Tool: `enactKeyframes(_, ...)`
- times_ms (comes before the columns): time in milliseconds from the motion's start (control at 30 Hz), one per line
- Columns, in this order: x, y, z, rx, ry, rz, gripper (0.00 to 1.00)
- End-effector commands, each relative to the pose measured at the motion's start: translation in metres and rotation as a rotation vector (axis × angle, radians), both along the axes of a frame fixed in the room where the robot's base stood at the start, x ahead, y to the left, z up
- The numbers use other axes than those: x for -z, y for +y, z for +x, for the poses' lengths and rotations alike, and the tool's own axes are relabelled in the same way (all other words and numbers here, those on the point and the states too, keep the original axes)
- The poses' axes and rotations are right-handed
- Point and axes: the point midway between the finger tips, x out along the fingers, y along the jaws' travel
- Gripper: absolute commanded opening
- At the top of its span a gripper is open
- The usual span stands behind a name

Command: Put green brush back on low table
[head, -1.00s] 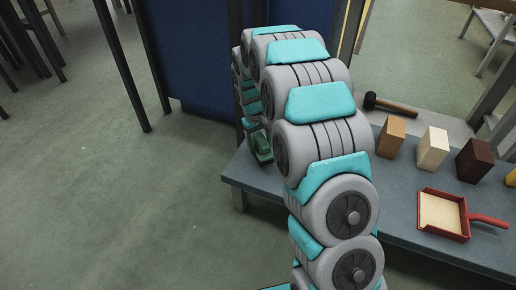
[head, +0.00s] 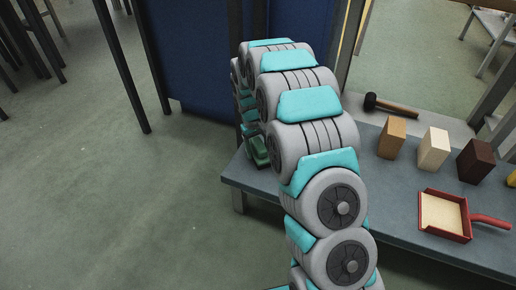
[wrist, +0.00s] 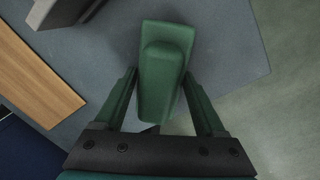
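The green brush (wrist: 165,65) shows in the wrist view between the two dark green fingers of my gripper (wrist: 160,85). The fingertips lie against both its sides. The low table (wrist: 235,50) is beneath it, near a corner, with floor beyond on the right. I cannot tell whether the brush touches the tabletop. In the head view the low table (head: 390,205) is grey-blue; my arm covers its left part. A green part (head: 258,152) shows by its left edge beside my arm, and most of the gripper is hidden there.
On the table stand a brown block (head: 392,138), a cream block (head: 433,149) and a dark brown block (head: 475,161). A red dustpan (head: 443,217) lies in front, a dark mallet (head: 388,105) behind. A blue panel (head: 205,55) stands behind the left end.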

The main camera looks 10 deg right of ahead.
Motion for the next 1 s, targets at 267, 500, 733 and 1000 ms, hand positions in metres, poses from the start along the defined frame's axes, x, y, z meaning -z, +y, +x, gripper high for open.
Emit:
enactKeyframes(267,0.000,0.000,0.000,0.000,-0.001,0.000,0.99)
enactKeyframes(500,-0.001,0.000,0.000,0.000,-0.001,0.000,0.99)
enactKeyframes(733,-0.018,0.002,0.001,-0.001,-0.005,0.000,0.99)
enactKeyframes(1000,-0.067,0.007,0.001,-0.001,-0.006,0.000,0.99)
